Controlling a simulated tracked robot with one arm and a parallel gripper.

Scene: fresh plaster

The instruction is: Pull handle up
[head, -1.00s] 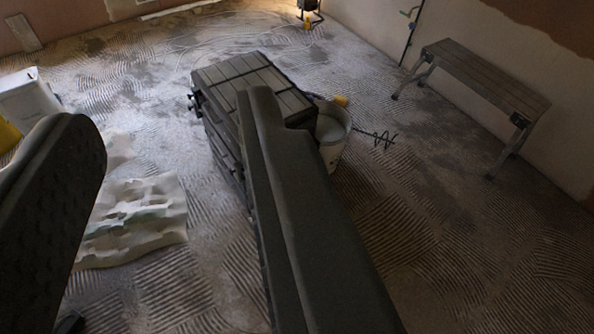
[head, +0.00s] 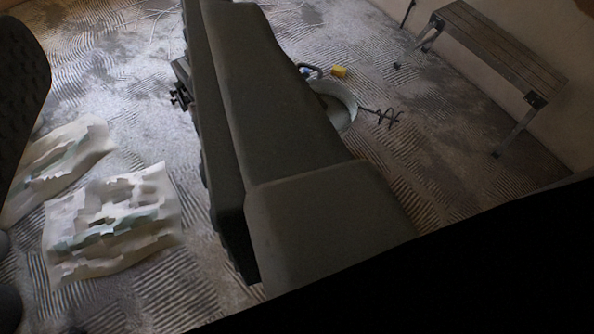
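The dark tool box with a slatted top is almost wholly hidden behind my gripper's right finger. Only a dark edge of it (head: 182,72) with a small black fitting (head: 180,97) shows to the left of that finger. I cannot tell if this fitting is the handle; no other handle on the box shows. My gripper (head: 120,35) is open: its left finger is at the left picture edge, its right finger runs large through the middle. Floor shows between the fingers, and nothing is held there. Whether the right finger touches the box cannot be told.
A white bucket (head: 343,108) stands right of my right finger, with a yellow object (head: 339,71) and a dark stirring whisk (head: 381,116) by it. Crumpled sacks (head: 112,222) lie at the left. A slatted bench (head: 497,50) stands along the right wall. The ridged floor between is open.

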